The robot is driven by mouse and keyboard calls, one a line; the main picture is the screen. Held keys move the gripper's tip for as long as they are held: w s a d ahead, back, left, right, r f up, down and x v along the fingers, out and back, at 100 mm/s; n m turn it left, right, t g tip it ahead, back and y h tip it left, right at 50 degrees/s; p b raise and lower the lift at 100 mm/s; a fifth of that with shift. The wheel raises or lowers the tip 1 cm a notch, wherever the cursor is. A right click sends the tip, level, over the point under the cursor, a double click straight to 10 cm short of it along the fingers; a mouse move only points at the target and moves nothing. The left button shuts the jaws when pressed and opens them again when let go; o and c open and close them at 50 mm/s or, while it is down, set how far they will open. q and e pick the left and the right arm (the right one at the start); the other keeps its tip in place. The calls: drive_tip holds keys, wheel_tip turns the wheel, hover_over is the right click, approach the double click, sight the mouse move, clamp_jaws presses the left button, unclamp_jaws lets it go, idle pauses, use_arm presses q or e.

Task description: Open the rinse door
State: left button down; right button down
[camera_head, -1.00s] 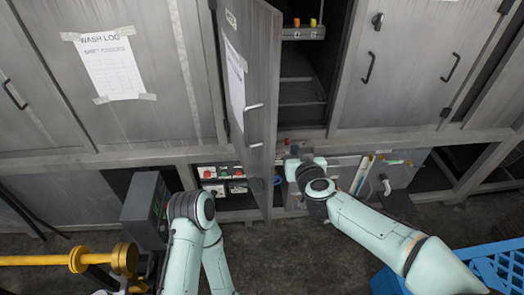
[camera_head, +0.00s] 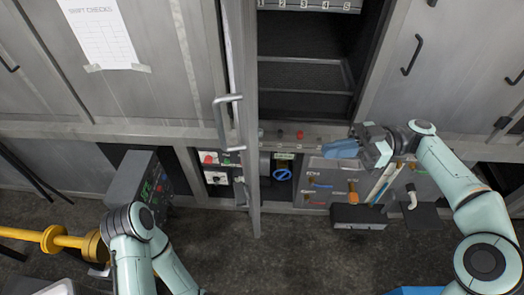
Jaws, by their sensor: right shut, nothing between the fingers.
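A tall grey cabinet door (camera_head: 241,75) stands open left of the middle, seen nearly edge-on, with a metal bar handle (camera_head: 226,122) on it. No name shows on the door, so I cannot tell if it is the rinse door. Right of it is a dark open compartment (camera_head: 305,75) with shelves. My right gripper (camera_head: 342,148) has blue fingers, is shut and empty, and is in front of the ledge below the compartment, apart from the door. My left arm shows at the lower left, but its gripper is not in view.
Below the ledge are a panel with knobs and pipes (camera_head: 352,187) and a blue valve wheel (camera_head: 283,174). A grey control box (camera_head: 140,185) and a yellow bar (camera_head: 30,235) are at the left. Closed cabinets flank the opening. The floor (camera_head: 300,250) in front is clear.

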drive_tip(key=x, duration=1.4)
drive_tip(key=shift+s+p, duration=0.3)
drive_tip(key=shift+s, duration=0.05)
drive_tip(key=shift+r, duration=0.1)
